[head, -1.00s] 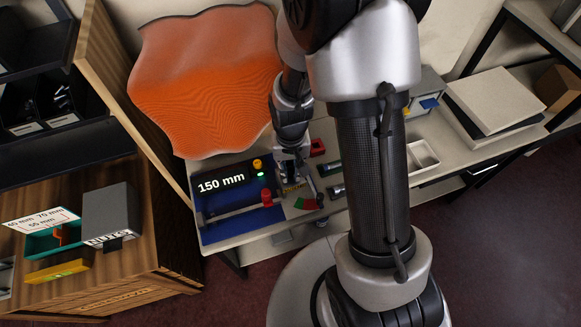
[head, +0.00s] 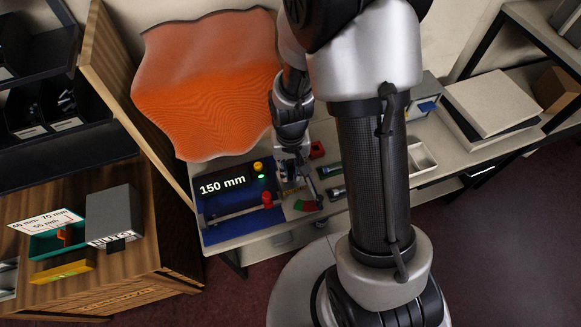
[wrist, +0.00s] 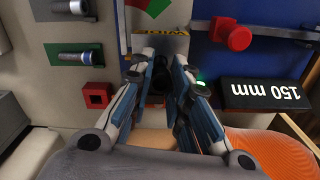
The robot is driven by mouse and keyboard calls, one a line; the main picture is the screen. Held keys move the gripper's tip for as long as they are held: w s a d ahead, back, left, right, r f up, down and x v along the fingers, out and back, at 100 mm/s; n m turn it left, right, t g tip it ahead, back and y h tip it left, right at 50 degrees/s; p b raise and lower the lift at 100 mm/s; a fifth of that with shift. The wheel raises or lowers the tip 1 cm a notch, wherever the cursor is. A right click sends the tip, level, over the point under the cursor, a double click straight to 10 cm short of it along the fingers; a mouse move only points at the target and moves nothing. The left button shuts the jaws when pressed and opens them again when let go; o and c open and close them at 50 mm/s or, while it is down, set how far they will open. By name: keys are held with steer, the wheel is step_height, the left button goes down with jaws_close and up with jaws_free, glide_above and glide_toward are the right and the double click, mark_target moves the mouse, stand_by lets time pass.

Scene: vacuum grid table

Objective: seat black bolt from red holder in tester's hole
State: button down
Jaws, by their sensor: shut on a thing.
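My gripper (wrist: 158,70) is shut on a dark object between its fingertips, likely the black bolt (wrist: 157,86); the fingers hide most of it. In the head view my gripper (head: 294,176) hangs over the right edge of the blue tester (head: 226,237). The tester carries a "150 mm" display (wrist: 264,94), a red knob (wrist: 236,37) and a lit green light. The red holder (wrist: 96,96) is a small square block with a dark opening, beside my gripper and apart from it. It also shows in the head view (head: 317,150). The tester's hole cannot be made out.
The orange wavy sheet (head: 205,85) rises behind the tester. A white tray (head: 420,158) sits farther right.

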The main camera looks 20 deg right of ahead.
mark_target(290, 168)
steer(key=shift+r+p, duration=0.45)
steer(key=shift+r, duration=0.25)
steer(key=shift+f+b, duration=1.45)
steer(key=shift+f, duration=0.45)
stand_by(0.8)
steer(key=c, duration=1.4)
jaws_free()
steer(key=shift+c, duration=0.2)
step_height(290, 168, up, 12)
